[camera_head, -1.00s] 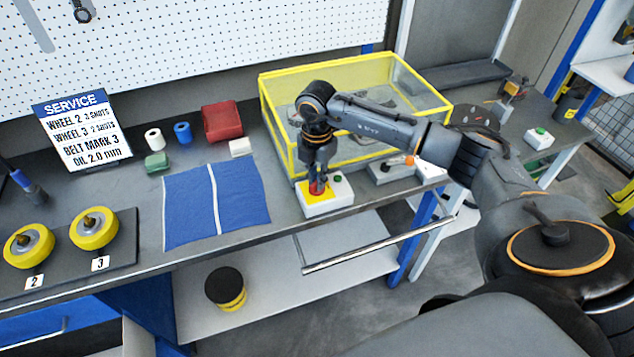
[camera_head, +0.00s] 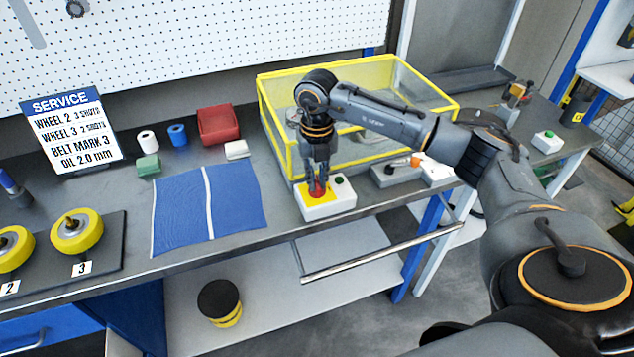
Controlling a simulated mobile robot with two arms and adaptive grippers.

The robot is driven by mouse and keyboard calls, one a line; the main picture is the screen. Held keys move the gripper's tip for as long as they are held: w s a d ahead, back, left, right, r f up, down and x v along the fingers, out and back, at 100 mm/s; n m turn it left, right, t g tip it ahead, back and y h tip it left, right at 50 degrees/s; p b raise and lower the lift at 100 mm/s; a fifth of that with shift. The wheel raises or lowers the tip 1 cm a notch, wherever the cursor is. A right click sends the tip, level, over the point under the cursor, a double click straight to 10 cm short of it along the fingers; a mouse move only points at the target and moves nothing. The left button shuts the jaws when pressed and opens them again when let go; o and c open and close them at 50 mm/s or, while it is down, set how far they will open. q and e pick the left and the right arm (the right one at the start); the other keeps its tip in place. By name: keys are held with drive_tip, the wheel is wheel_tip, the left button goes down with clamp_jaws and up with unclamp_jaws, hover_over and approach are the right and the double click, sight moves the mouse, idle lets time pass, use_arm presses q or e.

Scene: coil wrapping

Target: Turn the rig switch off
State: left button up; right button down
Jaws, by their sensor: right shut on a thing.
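The rig switch is a white box (camera_head: 334,208) with a yellow plate, a red knob (camera_head: 317,188) and a small green button (camera_head: 339,180). It sits near the front edge of the bench, in front of the yellow-framed clear enclosure. My right gripper (camera_head: 317,182) points straight down over the box, with its fingers closed around the red knob. The fingers partly hide the knob, so its exact turn angle is hard to tell. My left gripper is not in view.
The yellow-framed enclosure (camera_head: 288,143) stands right behind the switch. A grey block with an orange-tipped lever (camera_head: 416,160) lies to the right. A blue mat (camera_head: 236,197) lies left. Yellow wheels (camera_head: 77,232) and a service sign (camera_head: 72,128) are further left. A metal bar (camera_head: 380,252) runs along the front.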

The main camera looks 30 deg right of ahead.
sight(316, 182)
drive_tip(key=shift+n+b, duration=0.3)
drive_tip(key=shift+n, duration=0.3)
drive_tip(key=c, duration=1.4)
unclamp_jaws()
wheel_tip(316, 182, up, 12)
drive_tip(key=shift+r, duration=0.1)
drive_tip(key=shift+a+n, duration=0.1)
drive_tip(key=shift+n, duration=0.2)
